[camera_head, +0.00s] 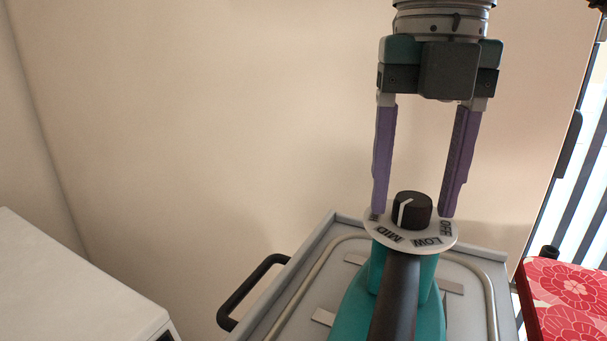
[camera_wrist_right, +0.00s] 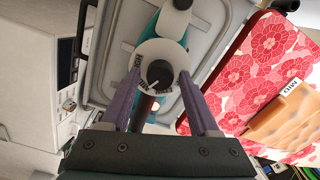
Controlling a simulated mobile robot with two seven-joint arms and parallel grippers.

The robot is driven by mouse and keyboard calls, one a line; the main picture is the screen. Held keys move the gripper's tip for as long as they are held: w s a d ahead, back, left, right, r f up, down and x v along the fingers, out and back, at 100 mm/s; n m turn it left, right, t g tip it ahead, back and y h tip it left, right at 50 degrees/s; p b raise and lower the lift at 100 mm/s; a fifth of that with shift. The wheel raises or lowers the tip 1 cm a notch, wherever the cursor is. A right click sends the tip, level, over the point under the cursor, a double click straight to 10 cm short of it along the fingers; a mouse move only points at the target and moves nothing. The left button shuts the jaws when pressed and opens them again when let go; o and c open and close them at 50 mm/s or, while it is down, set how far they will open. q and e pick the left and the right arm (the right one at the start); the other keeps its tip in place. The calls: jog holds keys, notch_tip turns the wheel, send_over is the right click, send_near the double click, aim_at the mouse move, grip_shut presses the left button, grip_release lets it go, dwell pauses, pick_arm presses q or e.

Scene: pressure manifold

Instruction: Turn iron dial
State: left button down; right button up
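The iron (camera_head: 345,310) has a teal body and a black handle (camera_head: 397,290). Its dial (camera_head: 413,211) is a black knob with a white pointer line, on a pale disc (camera_head: 430,243) lettered OFF, LOW and MID. The pointer faces the disc's near side, roughly towards MID. My right gripper (camera_head: 413,208) comes down from above with its purple fingers open, one on each side of the knob, with visible gaps. The wrist view shows the knob (camera_wrist_right: 158,74) between the open fingers of my right gripper (camera_wrist_right: 160,80). My left gripper is not in view.
The iron rests on a grey tray-like top (camera_head: 468,275) with a raised rim and a black side handle (camera_head: 250,290). A white box-like unit (camera_head: 75,285) stands at left. A red floral board (camera_head: 565,300) is at right, with a wooden piece (camera_wrist_right: 280,118) on it. A beige wall is behind.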

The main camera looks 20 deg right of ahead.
aim_at(412, 199)
jog(key=shift+o, duration=0.6)
jog(key=shift+r, duration=0.1)
notch_tip(412, 199, up, 10)
jog(key=p, duration=0.2)
jog(key=shift+a, duration=0.1)
